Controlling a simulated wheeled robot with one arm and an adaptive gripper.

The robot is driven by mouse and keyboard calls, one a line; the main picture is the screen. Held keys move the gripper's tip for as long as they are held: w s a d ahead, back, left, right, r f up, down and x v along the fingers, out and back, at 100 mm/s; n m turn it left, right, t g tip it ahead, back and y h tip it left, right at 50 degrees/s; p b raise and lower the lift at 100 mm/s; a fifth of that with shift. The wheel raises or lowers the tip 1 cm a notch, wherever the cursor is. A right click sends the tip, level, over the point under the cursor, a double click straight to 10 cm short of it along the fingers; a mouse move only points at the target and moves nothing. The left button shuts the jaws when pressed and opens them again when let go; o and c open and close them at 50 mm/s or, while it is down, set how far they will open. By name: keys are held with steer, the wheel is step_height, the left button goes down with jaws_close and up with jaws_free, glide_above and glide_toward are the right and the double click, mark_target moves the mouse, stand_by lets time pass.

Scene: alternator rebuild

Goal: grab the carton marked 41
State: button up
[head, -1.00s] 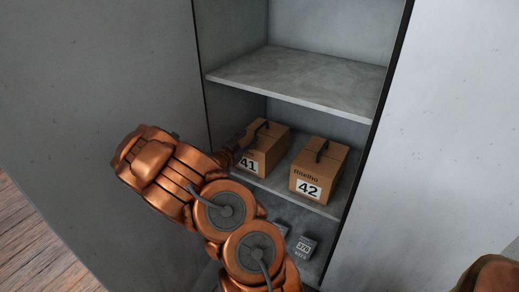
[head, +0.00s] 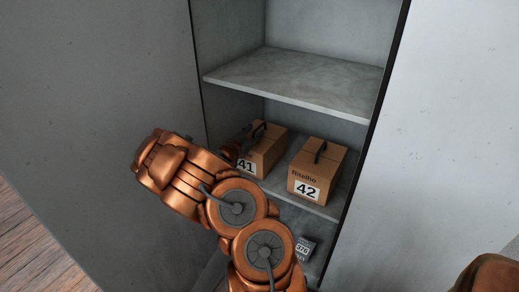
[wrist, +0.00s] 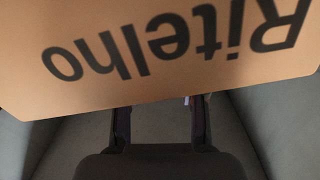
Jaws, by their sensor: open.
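The carton marked 41 (head: 266,152) is a brown box with a dark handle on top. It stands on the cabinet's middle shelf, at the left. My gripper (head: 247,138) is at its upper left, close to the handle, partly hidden by my arm. In the wrist view a brown carton face (wrist: 170,60) with "Ritelho" upside down fills the top; its number is out of frame. My gripper (wrist: 160,110) shows below it with two dark fingers spread apart. Their tips meet the carton's edge in the picture; I cannot tell whether they touch it. No handle is clear between them.
A similar carton marked 42 (head: 318,172) stands just to the right on the same shelf. An empty shelf (head: 300,78) is above. A small grey labelled box (head: 304,247) sits below. Grey cabinet panels (head: 95,100) flank the opening.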

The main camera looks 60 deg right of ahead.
steer(key=shift+d, duration=1.05)
jaws_close()
